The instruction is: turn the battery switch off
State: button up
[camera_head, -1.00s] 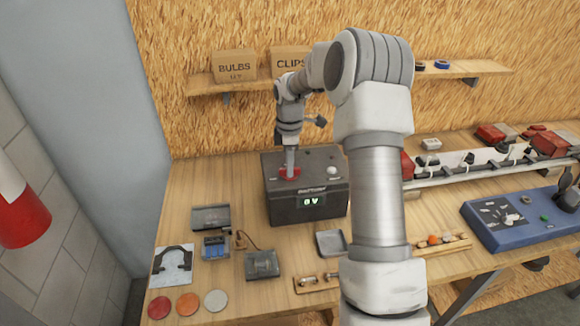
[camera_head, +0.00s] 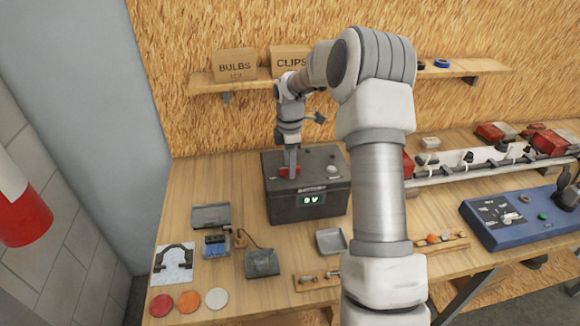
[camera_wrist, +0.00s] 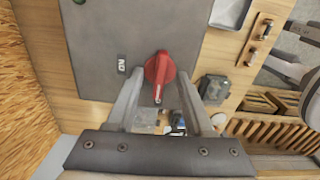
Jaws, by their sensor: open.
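The battery box (camera_head: 308,206) is a dark grey case on the bench, with a small lit display (camera_head: 311,199) on its front that appears to read 0 V. The red battery switch (camera_head: 289,172) is on its top and shows clearly in the wrist view (camera_wrist: 160,69). There its white-marked tip points down the picture, and an ON label (camera_wrist: 122,63) lies to the left of the knob. My gripper (camera_head: 290,165) is over the switch. In the wrist view its open fingers (camera_wrist: 160,82) are on either side of the knob; whether they touch it I cannot tell.
A grey tray (camera_head: 331,241), small electrical parts and coloured discs (camera_head: 188,300) lie in front of the box. A blue panel (camera_head: 510,220) stands at the right. A shelf (camera_head: 460,71) with boxes is on the wall behind. My arm hides part of the bench.

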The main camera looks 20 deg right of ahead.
jog(key=shift+r+p, duration=1.9)
jog(key=shift+r, duration=1)
jog(key=shift+r, duration=0.15)
jog(key=s+a+r+m+t+h+b, duration=0.15)
jog(key=s+a+r+m+b, duration=0.4)
jog(key=s+r, duration=0.8)
jog(key=s+a+f+m+t, duration=0.1)
jog(key=s+a+m+t, duration=0.1)
jog(key=s+m, duration=0.3)
jog(key=s+a+f+m+t+y+b, duration=0.1)
jog(key=s+a+m, duration=0.3)
jog(key=s, duration=0.9)
jog(key=shift+s+m+t+b, duration=0.35)
jog(key=shift+m+t, duration=0.2)
jog(key=shift+m, duration=0.3)
